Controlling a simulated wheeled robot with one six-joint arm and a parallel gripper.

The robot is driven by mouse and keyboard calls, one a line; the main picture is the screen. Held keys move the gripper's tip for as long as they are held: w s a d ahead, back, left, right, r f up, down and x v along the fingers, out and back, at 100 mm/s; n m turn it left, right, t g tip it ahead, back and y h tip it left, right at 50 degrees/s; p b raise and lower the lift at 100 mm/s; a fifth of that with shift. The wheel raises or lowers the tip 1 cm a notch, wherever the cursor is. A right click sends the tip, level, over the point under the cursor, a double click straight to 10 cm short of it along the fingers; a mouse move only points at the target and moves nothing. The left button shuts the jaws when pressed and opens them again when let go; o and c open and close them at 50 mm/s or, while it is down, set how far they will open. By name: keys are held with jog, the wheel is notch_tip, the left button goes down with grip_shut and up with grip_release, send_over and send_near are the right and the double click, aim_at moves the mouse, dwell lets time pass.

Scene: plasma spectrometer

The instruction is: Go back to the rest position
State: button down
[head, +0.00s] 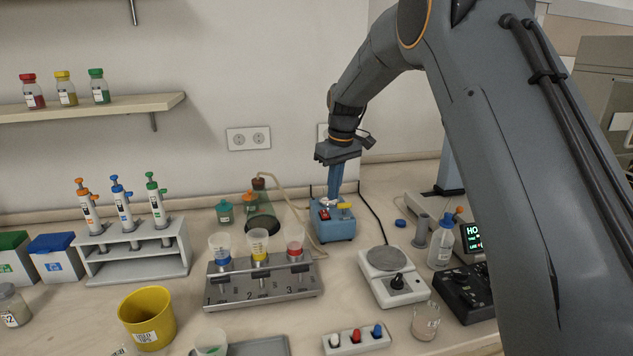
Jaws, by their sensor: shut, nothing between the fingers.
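My gripper (334,196) points straight down near the back of the bench, at the end of my dark grey arm. Its fingers are together and hold nothing. The fingertips are right over a small blue box (336,231) with a red switch (324,214) and a yellow knob (345,207) on top. I cannot tell whether the fingertips touch the box. My arm crosses the right side of the view and hides part of the bench there.
A rack with numbered cups (262,284) stands left of the box. A flask with a hose (262,222) is behind it. A hot plate (386,262), a wash bottle (440,243) and a beaker (425,322) stand to the right. A shelf (120,106) is upper left.

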jog(key=s+d+f+m, duration=0.2)
jog(key=s+d, duration=0.2)
jog(key=s, duration=0.8)
jog(key=s+d+f+m, duration=0.3)
jog(key=s+d, duration=0.1)
jog(key=s, duration=0.8)
jog(key=s+d+f+m+h+b, duration=0.1)
jog(key=s+d, duration=0.4)
jog(key=s, duration=0.7)
notch_tip(320, 180, down, 2)
jog(key=shift+s+f+m, duration=0.25)
jog(key=shift+s+m, duration=0.05)
jog(key=shift+m, duration=0.4)
